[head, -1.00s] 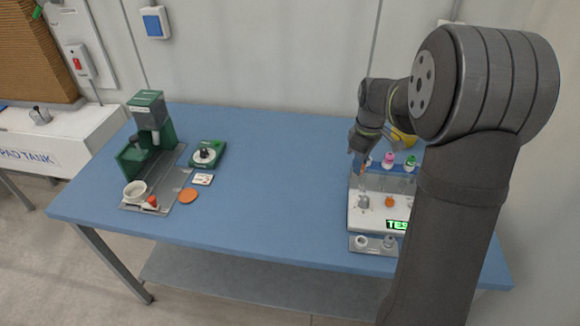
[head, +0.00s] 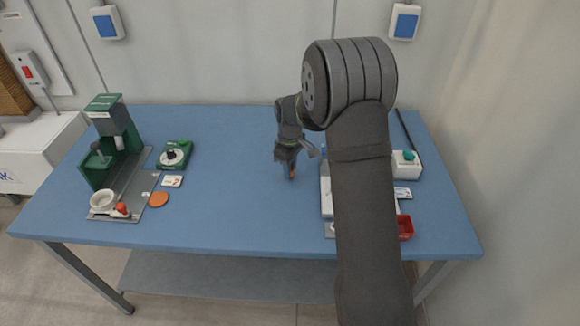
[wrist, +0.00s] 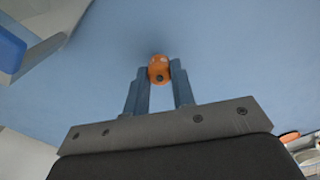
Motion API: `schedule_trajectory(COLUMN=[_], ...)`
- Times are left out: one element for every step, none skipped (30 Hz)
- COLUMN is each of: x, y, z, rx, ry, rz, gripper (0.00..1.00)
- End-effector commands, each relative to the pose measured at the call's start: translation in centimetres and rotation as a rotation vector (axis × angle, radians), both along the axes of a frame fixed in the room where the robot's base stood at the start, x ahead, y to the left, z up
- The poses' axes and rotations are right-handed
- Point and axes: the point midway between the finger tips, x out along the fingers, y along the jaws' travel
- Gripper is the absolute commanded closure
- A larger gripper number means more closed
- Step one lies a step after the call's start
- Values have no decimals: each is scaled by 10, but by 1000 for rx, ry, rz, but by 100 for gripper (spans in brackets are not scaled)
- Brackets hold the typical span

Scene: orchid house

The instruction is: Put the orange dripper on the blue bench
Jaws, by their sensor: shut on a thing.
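The orange dripper (wrist: 158,72) is between the two fingertips of my gripper (wrist: 160,76) in the wrist view, and the fingers are shut on it.
A white rack (head: 326,195) stands right of my gripper, mostly hidden by my arm. A red tray (head: 405,228) and a white box (head: 406,165) are farther right. A green machine (head: 103,165), green dial device (head: 174,154), card (head: 172,181) and orange disc (head: 159,199) stand left.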

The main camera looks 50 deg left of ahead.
Motion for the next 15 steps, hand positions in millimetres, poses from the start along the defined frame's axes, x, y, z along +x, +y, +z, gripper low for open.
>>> schedule_trajectory(x=[0,0,0,0,0,0,0,0,0,0,0,0,0,0,0], y=[0,0,0,0,0,0,0,0,0,0,0,0,0,0,0], z=[-3,-3,-2,-2,-2,-2,-2,-3,-4,-5,-6,-5,-5,-5,-5], rx=[0,1,1,1,1,1,1,1,0,0,0,0,0,0,0], ry=[-1,-1,-1,-1,-1,-1,-1,-1,-1,0,0,-1,-1,-1,-1], rz=[0,0,0,0,0,0,0,0,0,0,0,0,0,0,0], gripper=[98,98,98,98,98,98,98,98,98,98,98,71,65,59,55])
